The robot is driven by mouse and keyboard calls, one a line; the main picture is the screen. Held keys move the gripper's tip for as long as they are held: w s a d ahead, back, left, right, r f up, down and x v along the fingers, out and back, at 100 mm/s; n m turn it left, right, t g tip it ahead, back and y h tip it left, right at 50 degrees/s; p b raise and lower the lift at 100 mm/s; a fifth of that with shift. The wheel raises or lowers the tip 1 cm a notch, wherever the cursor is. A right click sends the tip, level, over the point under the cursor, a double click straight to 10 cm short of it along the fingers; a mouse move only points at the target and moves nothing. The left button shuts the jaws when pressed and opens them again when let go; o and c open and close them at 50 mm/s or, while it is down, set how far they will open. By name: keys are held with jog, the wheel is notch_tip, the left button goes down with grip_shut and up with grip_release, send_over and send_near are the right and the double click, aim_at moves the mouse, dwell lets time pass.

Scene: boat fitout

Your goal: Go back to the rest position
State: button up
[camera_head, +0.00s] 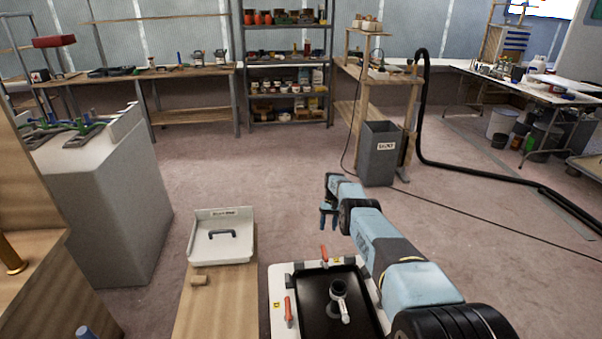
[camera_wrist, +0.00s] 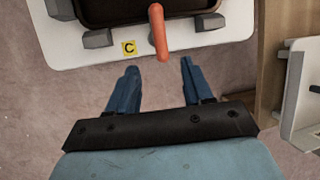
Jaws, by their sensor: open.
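My gripper (camera_wrist: 158,85) is open and empty in the wrist view, its two blue fingers apart over the floor beside a white board (camera_wrist: 225,30). An orange-red handle (camera_wrist: 160,35) and a yellow label marked C (camera_wrist: 129,47) show on that board, just beyond the fingers. In the head view my gripper (camera_head: 328,217) hangs at the end of my arm, which reaches forward from the lower right. The white board (camera_head: 279,319) below it carries a black tray (camera_head: 315,315) with a dark cylindrical fitting (camera_head: 339,290) and red-handled clamps (camera_head: 323,253).
A white tray (camera_head: 247,252) with a dark handle sits on a wooden bench (camera_head: 215,315) left of the board. A grey bin (camera_head: 380,165) stands ahead. A black hose (camera_head: 480,175) and a cable cross the floor at right. A grey cabinet (camera_head: 105,210) stands left. The middle floor is clear.

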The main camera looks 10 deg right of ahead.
jog(key=w+a+r+t, duration=0.1)
jog(key=w+r, duration=0.2)
jog(key=r, duration=1.2)
jog(key=w+r+t, duration=0.1)
jog(key=w+r, duration=0.2)
jog(key=r, duration=1.1)
jog(key=s+a+r+t+h, duration=0.1)
jog(key=s+r, duration=0.3)
jog(key=r, duration=0.6)
jog(key=s+r+t, duration=0.1)
jog(key=s+r, duration=0.2)
jog(key=r, duration=0.6)
jog(key=s+a+r+t+h, duration=0.1)
jog(key=s+r, duration=0.3)
jog(key=r, duration=0.6)
jog(key=s+r+t, duration=0.1)
jog(key=s+r, duration=0.7)
jog(key=s, duration=0.5)
jog(key=s+r+t, duration=0.1)
jog(key=s+r, duration=0.6)
jog(key=s, duration=0.6)
jog(key=s+f+t, duration=0.1)
jog(key=s+f, duration=0.2)
jog(key=s, duration=1)
jog(key=s+f+t, duration=0.2)
jog(key=s, duration=1.2)
jog(key=shift+a+f+m, duration=0.25)
jog(key=shift+f+m, duration=0.05)
jog(key=shift+f, duration=0.1)
